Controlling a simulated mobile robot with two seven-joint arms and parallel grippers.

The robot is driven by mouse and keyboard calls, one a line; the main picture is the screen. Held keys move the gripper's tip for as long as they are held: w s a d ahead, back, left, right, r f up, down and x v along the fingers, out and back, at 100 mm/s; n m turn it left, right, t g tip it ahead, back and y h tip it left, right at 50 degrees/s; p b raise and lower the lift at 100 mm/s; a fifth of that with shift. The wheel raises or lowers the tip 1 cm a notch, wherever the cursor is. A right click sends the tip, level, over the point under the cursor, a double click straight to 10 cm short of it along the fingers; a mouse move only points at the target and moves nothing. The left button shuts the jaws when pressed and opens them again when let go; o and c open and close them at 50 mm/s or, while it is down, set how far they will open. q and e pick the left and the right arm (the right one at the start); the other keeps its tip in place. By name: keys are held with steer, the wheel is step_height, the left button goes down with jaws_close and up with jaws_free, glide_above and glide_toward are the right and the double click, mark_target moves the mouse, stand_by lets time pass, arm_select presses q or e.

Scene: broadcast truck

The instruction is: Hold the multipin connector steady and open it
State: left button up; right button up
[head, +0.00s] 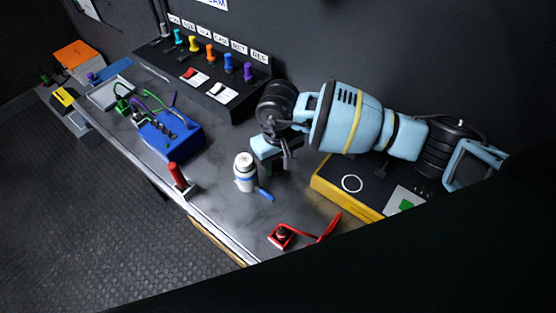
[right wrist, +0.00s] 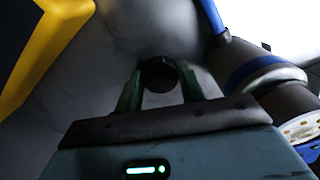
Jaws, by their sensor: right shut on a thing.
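The multipin connector (head: 244,174) looks to be the pale upright cylinder with a blue band on the bench; a blue lever (head: 265,195) sticks out beside its foot. In the right wrist view the connector (right wrist: 268,80) is at the right edge, with gold pins on its pale face. My right gripper (head: 284,164) is just right of it in the head view, pointing down. In the right wrist view its fingers (right wrist: 160,88) are shut on a dark round thing (right wrist: 158,74), apart from the connector's pin face. I cannot tell what that thing is. My left gripper is not in view.
A black and yellow box (head: 345,198) stands right of my right gripper. A red-handled item (head: 283,236) lies near the front edge. A red-topped post (head: 178,178) and a blue box (head: 170,138) stand left. A switch panel (head: 205,80) lines the wall.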

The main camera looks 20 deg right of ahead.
mark_target(278, 165)
steer(key=shift+f, duration=0.2)
steer(key=o, duration=1.1)
steer(key=shift+r, duration=0.2)
steer(key=shift+r, duration=0.3)
step_height(278, 165, up, 12)
steer(key=shift+f, duration=0.25)
